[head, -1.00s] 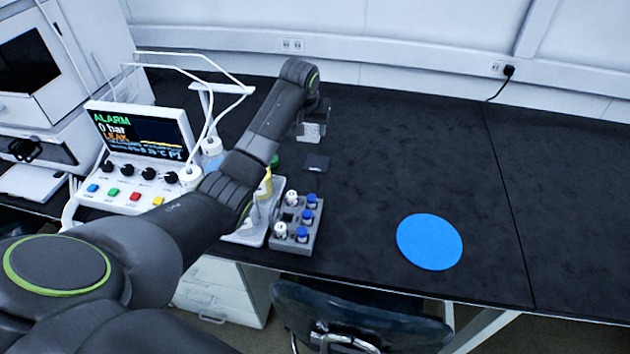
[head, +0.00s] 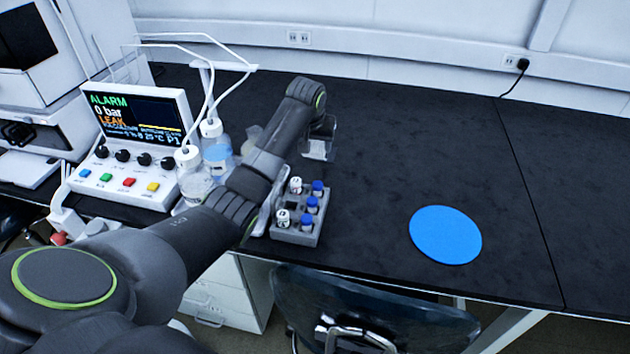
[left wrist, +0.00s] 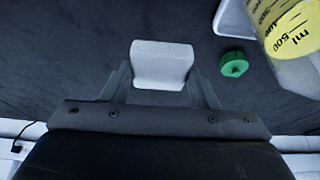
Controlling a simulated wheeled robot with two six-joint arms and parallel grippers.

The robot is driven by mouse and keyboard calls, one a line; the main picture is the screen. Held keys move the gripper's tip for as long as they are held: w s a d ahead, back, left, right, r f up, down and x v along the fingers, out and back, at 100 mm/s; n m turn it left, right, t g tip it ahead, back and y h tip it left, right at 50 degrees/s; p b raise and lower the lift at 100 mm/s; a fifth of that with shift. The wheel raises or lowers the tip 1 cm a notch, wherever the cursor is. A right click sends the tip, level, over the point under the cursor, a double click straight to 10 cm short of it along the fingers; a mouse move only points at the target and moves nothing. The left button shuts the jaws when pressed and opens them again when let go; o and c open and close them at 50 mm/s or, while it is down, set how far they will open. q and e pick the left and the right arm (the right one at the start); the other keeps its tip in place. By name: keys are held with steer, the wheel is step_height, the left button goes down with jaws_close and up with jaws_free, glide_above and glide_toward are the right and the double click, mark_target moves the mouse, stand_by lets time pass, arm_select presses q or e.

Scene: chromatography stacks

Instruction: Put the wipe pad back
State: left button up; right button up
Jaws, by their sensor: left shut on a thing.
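The wipe pad is a small white block (left wrist: 162,64) that shows between the fingers in the left wrist view. My left gripper (left wrist: 162,85) is shut on it. In the head view my left gripper (head: 319,146) points down over the black bench, behind the vial rack. The pad is mostly hidden by the fingers there, and I cannot tell whether it touches the bench. No pad resting place shows clearly now. My right gripper is not in view.
A grey rack (head: 298,232) of vials stands in front of the gripper. A green cap (left wrist: 233,64) and a graduated bottle (left wrist: 292,30) lie close by in the left wrist view. The alarm console (head: 137,165) and bottles are left. A blue round mat (head: 445,235) lies right.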

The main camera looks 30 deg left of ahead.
mark_target(316, 176)
arm_select(q)
step_height(316, 176, down, 9)
steer(key=shift+f, duration=0.1)
stand_by(0.3)
steer(key=shift+f, duration=0.1)
steer(key=o, duration=0.9)
steer(key=shift+s+r, duration=0.2)
steer(key=shift+r, duration=0.5)
steer(key=p+v, duration=0.1)
steer(key=v, duration=1)
